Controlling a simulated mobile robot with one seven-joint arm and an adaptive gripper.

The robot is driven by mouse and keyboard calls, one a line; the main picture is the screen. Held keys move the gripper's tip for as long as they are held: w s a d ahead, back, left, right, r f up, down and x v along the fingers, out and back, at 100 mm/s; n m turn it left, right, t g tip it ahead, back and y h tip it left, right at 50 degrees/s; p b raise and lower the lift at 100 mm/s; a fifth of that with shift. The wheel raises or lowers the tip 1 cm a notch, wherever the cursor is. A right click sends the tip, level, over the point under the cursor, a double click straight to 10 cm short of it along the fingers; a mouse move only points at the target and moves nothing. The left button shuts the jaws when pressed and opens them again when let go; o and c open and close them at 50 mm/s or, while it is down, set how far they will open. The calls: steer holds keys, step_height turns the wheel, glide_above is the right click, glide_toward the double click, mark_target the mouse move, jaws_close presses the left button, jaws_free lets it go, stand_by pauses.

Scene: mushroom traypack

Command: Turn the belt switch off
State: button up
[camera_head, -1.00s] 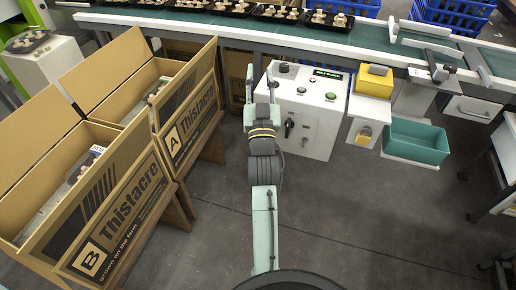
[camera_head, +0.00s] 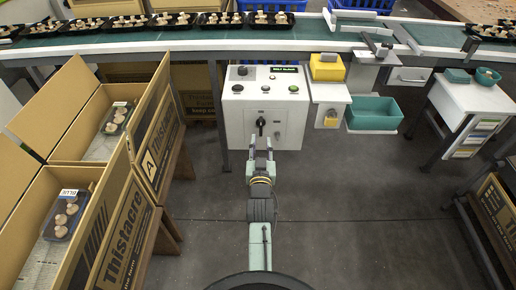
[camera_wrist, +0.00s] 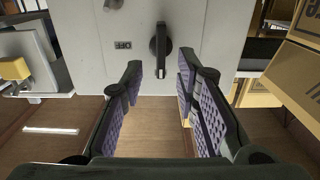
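The belt switch is a black rotary knob (camera_head: 261,125) on the front face of a white control cabinet (camera_head: 236,130). Its handle stands about vertical. In the wrist view the knob (camera_wrist: 160,46) is at top centre, with a small label (camera_wrist: 123,45) beside it that I cannot read clearly. My gripper (camera_head: 260,146) is in front of the cabinet, just below the knob in the head view. In the wrist view my gripper (camera_wrist: 160,82) is open and empty, its fingers either side of the knob's line and apart from it.
The cabinet top carries several buttons, including a green one (camera_head: 293,89). A yellow bin (camera_head: 326,68) and a teal bin (camera_head: 374,112) are to the right. Thistacre cartons (camera_head: 150,150) stand at the left. The conveyor (camera_head: 330,42) with mushroom trays runs behind. The floor in front is clear.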

mark_target(261, 130)
steer(key=shift+w+b, duration=0.65)
steer(key=shift+w, duration=2.6)
jaws_close()
